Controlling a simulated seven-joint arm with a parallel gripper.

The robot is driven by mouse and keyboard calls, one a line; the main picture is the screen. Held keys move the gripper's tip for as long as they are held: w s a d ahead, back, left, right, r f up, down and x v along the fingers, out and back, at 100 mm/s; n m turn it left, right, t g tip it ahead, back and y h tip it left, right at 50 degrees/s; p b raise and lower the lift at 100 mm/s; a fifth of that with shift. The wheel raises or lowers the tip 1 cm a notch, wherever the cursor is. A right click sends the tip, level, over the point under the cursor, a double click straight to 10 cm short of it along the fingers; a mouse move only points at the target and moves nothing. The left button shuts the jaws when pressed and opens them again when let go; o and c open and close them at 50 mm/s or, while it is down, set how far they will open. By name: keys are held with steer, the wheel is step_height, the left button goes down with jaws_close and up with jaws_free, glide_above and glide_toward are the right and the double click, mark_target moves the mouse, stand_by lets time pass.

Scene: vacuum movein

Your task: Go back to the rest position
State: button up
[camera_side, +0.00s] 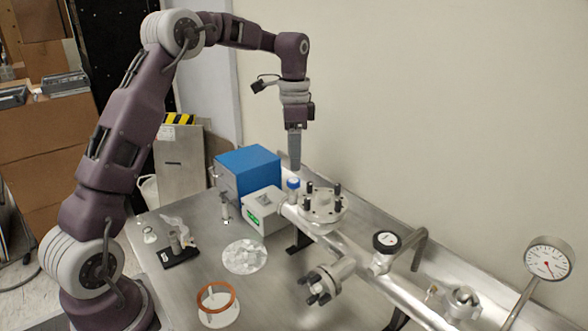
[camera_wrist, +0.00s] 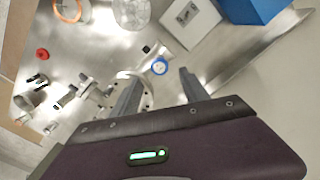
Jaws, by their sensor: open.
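My gripper (camera_side: 295,166) hangs pointing down, above the metal pipework at the back of the bench. In the wrist view its two fingers (camera_wrist: 157,82) are spread apart with nothing held between them. A small bottle with a blue cap (camera_side: 293,184) stands just below the fingertips in the side view. In the wrist view the blue cap (camera_wrist: 159,67) shows beyond and between the fingertips, apart from them. The flange with dark bolts (camera_side: 322,203) is to the right of the gripper; the fingers partly cover it in the wrist view.
A blue box (camera_side: 247,171) and a white device (camera_side: 264,211) stand left of the gripper. A valve (camera_side: 386,242) and a dial gauge (camera_side: 548,258) rise from the pipe. Space above is clear.

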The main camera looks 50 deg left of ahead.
steer(key=shift+r, duration=0.45)
steer(key=shift+s+d+r, duration=0.1)
steer(key=shift+d+r, duration=0.05)
steer(key=s+d+r+n+t, duration=0.2)
steer(key=s+d+r, duration=0.3)
steer(key=s, duration=0.3)
steer(key=s+d+r+n+t, duration=0.1)
steer(key=s+d+r, duration=0.4)
steer(key=s+d, duration=0.15)
steer(key=s+d+f+n+t, duration=0.1)
steer(key=s+f+n, duration=0.1)
steer(key=s, duration=0.6)
steer(key=s+d+f+n+t, duration=0.1)
steer(key=s+d+f+n, duration=0.1)
steer(key=s, duration=0.5)
steer(key=shift+s+d+f+t, duration=0.2)
steer(key=shift+s+f+t, duration=0.1)
steer(key=shift+s+f, duration=0.15)
